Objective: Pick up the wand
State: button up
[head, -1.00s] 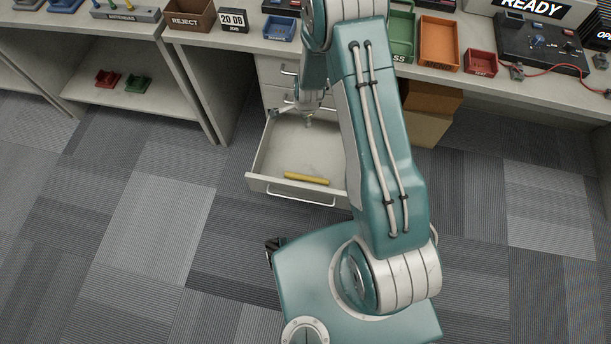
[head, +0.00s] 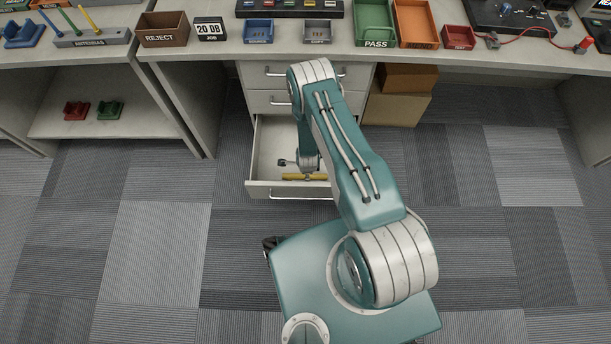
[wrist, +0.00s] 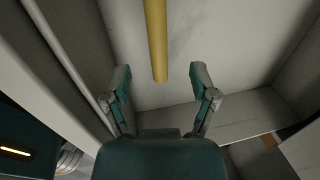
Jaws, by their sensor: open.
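The wand is a yellow rod (head: 300,177) lying in the open drawer (head: 262,150), close to its front panel. In the wrist view the wand (wrist: 156,40) runs from the top edge down toward the space between the fingers. My gripper (wrist: 158,78) is open and empty, with one finger on each side of the wand's line. The wand's end lies about level with the fingertips. In the head view my gripper is down in the drawer area, and my arm hides part of the drawer and the wand.
The drawer's walls (wrist: 215,122) stand close around my gripper. Cardboard boxes (head: 398,105) stand right of the drawers. The carpet in front is clear.

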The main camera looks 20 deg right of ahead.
aim_at(290, 176)
jog(key=f, duration=0.3)
jog(key=shift+w+a+f, duration=0.1)
jog(key=shift+w+a, duration=0.15)
jog(key=shift+a, duration=0.05)
jog(key=shift+w+d+f, duration=0.15)
jog(key=shift+f, duration=0.6)
jog(key=shift+w+d+f, duration=0.1)
jog(key=shift+f, duration=0.65)
jog(key=shift+w+d+f, duration=0.15)
jog(key=shift+f, duration=0.6)
jog(key=shift+a, duration=0.1)
grip_shut()
